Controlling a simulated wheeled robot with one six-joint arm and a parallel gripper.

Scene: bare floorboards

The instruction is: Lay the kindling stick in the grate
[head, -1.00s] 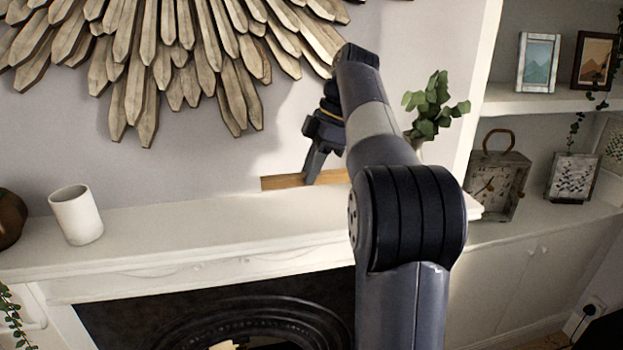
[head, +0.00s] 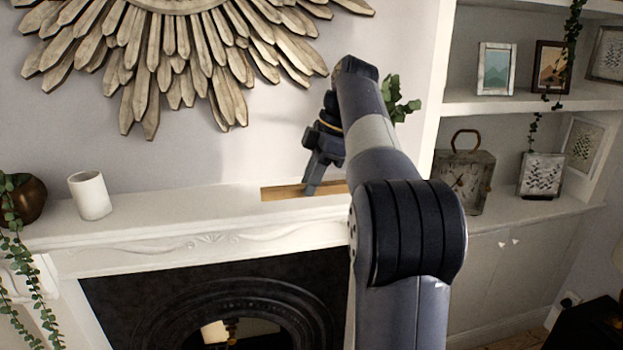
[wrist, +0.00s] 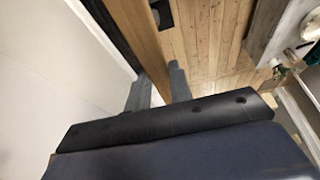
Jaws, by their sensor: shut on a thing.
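My gripper (head: 309,188) is shut on the kindling stick (head: 282,193), a flat light-brown length of wood. In the head view the stick appears level, in front of the white mantelpiece's upper part, and my arm hides its right end. In the wrist view the stick (wrist: 146,42) runs between the two fingers (wrist: 160,92) and out past the top edge. The black fireplace surround (head: 135,305) is low in the head view, below the gripper. Its arched opening is cut by the bottom edge, with a pale object (head: 214,331) inside. I cannot make out the grate itself.
The white mantelpiece (head: 150,230) juts out above the fireplace. It carries a white cup (head: 90,195) and a brown vase (head: 27,200) with trailing leaves. A sunburst ornament (head: 190,60) hangs above.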

